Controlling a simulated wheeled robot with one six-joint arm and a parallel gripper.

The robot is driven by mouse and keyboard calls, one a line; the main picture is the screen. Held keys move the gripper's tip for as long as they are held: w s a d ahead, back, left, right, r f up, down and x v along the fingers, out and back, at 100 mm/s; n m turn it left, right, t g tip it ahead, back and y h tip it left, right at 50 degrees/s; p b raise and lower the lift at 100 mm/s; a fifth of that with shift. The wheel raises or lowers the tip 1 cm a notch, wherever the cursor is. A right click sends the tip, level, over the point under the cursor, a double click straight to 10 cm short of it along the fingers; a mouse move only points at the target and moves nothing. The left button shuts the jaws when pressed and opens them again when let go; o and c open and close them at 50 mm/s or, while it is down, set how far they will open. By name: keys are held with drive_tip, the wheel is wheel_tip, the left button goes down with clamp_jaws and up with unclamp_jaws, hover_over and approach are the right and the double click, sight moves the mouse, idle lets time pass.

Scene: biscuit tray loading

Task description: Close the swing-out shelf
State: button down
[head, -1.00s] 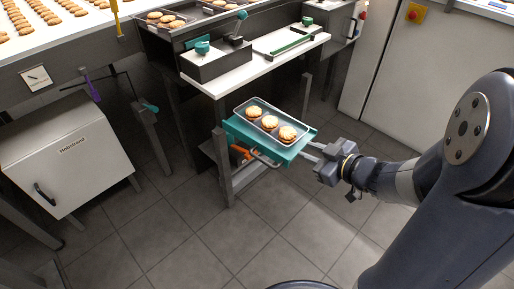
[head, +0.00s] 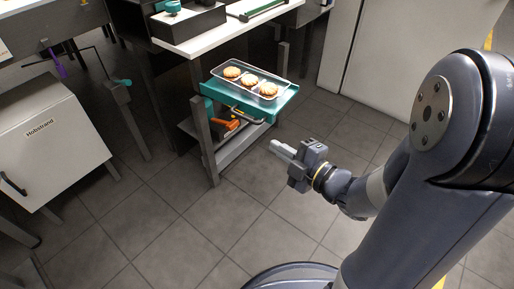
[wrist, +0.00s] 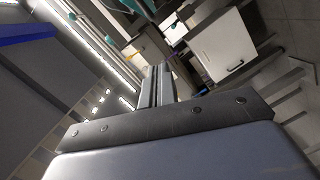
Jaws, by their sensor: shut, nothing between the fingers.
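The teal swing-out shelf (head: 214,94) is under the white worktop, at the upper middle of the head view. It carries a clear tray (head: 212,71) with three biscuits in a row. In the wrist view my shut fingers (wrist: 156,88) point toward a white cabinet and machinery; I cannot make out the shelf there.
An orange tool (head: 226,123) lies below the shelf between the grey frame legs (head: 206,140). The white worktop (head: 215,35) stands above. A white cabinet (head: 50,140) is at left. The tiled floor in front is clear.

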drive_tip(key=w+a+f+n+b, duration=0.1)
drive_tip(key=w+a+f+b, duration=0.1)
drive_tip(key=w+a, duration=0.3)
drive_tip(key=w+b, duration=0.1)
drive_tip(key=w, duration=0.2)
drive_tip(key=shift+w+f+n+t, duration=0.25)
drive_tip(key=shift+w+n+t, duration=0.15)
idle(0.3)
drive_tip(key=shift+w, duration=0.1)
idle(0.3)
